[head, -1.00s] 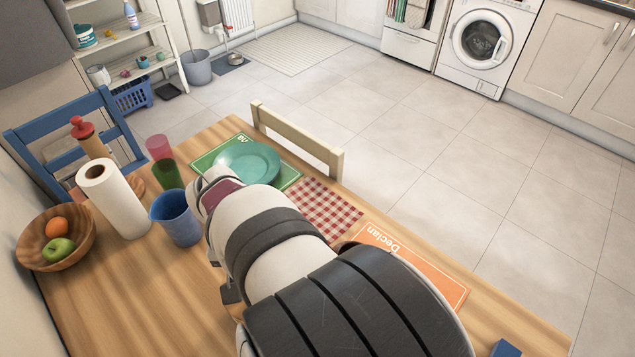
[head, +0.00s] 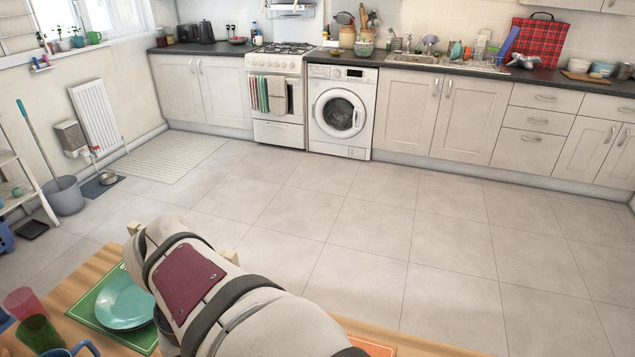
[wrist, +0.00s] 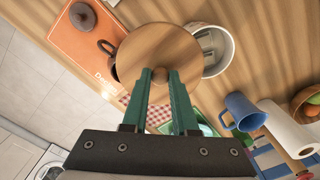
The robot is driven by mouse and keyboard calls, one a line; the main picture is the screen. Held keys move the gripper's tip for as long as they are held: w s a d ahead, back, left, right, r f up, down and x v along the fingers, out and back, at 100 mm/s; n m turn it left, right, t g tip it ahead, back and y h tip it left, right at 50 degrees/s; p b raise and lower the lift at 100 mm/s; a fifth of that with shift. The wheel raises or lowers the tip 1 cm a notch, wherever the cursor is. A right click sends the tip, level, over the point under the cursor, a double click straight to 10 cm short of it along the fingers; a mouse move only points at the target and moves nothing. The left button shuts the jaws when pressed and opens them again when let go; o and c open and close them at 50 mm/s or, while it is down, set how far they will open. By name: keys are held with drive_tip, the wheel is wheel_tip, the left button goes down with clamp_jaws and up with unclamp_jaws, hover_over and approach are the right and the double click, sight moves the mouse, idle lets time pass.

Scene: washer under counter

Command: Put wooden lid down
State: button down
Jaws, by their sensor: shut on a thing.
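The wooden lid (wrist: 150,45) is a round, light brown disc with a small knob, seen in the wrist view. My gripper (wrist: 160,80) has green fingers shut on the lid's knob. The lid is held above the wooden table. A white open round container (wrist: 221,50) shows just right of the lid in that view, partly hidden by it. Its inside looks greyish. In the head view the gripper and lid are hidden behind my arm.
A blue mug (wrist: 243,110), paper roll (wrist: 285,125) and fruit bowl (wrist: 308,108) stand right. A teal plate (head: 124,302) is on a green mat (head: 96,318).

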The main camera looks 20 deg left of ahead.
drive_tip(key=shift+w+r, duration=0.1)
drive_tip(key=shift+w, duration=0.35)
drive_tip(key=w+a+f, duration=0.7)
drive_tip(key=a+f, duration=0.4)
drive_tip(key=s+a+f, duration=0.2)
drive_tip(key=a, duration=0.1)
drive_tip(key=s+a+f, duration=0.4)
drive_tip(key=a, duration=0.1)
drive_tip(key=shift+s+a+f, duration=0.35)
drive_tip(key=shift+s, duration=0.05)
drive_tip(key=shift+f, duration=1.95)
drive_tip(key=c, duration=0.7)
unclamp_jaws()
drive_tip(key=shift+f, duration=0.15)
